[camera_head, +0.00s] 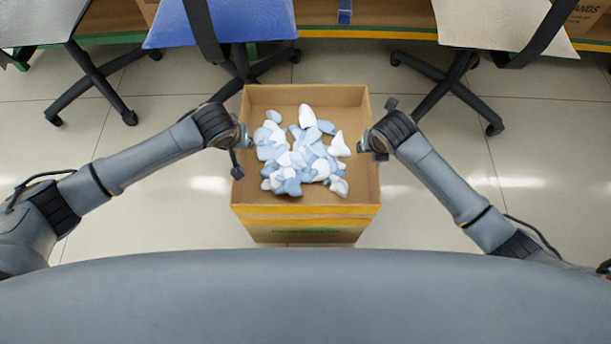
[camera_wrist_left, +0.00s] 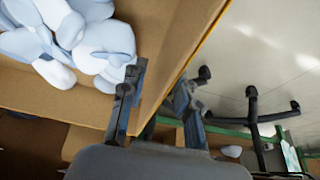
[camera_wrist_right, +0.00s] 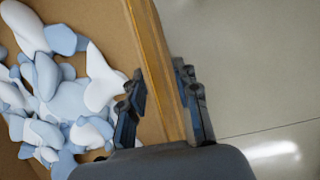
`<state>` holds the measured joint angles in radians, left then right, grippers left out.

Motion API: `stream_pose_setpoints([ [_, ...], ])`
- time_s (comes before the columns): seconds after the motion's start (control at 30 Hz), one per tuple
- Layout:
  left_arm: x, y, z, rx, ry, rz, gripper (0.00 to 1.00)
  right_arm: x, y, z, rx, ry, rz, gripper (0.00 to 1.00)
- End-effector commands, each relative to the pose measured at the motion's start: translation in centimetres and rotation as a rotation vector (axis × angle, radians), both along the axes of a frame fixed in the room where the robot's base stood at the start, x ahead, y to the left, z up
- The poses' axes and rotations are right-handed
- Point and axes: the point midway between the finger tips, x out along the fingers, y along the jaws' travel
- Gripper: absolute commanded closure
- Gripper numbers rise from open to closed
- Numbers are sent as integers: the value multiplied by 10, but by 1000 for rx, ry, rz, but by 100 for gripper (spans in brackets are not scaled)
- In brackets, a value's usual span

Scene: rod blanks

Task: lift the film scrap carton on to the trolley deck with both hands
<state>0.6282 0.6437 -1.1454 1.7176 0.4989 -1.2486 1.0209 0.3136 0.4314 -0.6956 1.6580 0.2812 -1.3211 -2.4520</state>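The film scrap carton (camera_head: 305,211) is an open brown box with a yellow band and green print on its near side. It holds a heap of white and pale blue scraps (camera_head: 300,158). My left gripper (camera_head: 241,150) is at the carton's left wall; in the left wrist view its fingers (camera_wrist_left: 160,92) stand either side of the rim, with a gap showing. My right gripper (camera_head: 370,146) is at the right wall; in the right wrist view its fingers (camera_wrist_right: 160,90) straddle the wall (camera_wrist_right: 152,50), the inner one apart from it. No trolley deck is recognisable.
A blue-seated chair (camera_head: 225,22) and a pale chair (camera_head: 495,22) stand beyond the carton, their dark legs on the floor. Another chair (camera_head: 40,22) is at upper left. A bench or shelf (camera_head: 390,14) runs behind. Tiled floor (camera_head: 170,100) is clear beside the carton.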

Motion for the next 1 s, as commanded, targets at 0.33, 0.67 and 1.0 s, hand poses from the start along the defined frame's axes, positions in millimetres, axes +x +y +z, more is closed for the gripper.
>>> stream_pose_setpoints([
  [0.33,1,0,-1,0,0,0,77,1,0,-1,1,0,0,77],
  [0.67,1,0,-1,1,0,0,100,0,0,-1,1,0,0,100],
  [1.0,2,0,1,0,-4,1,100,2,1,1,2,-4,1,100],
])
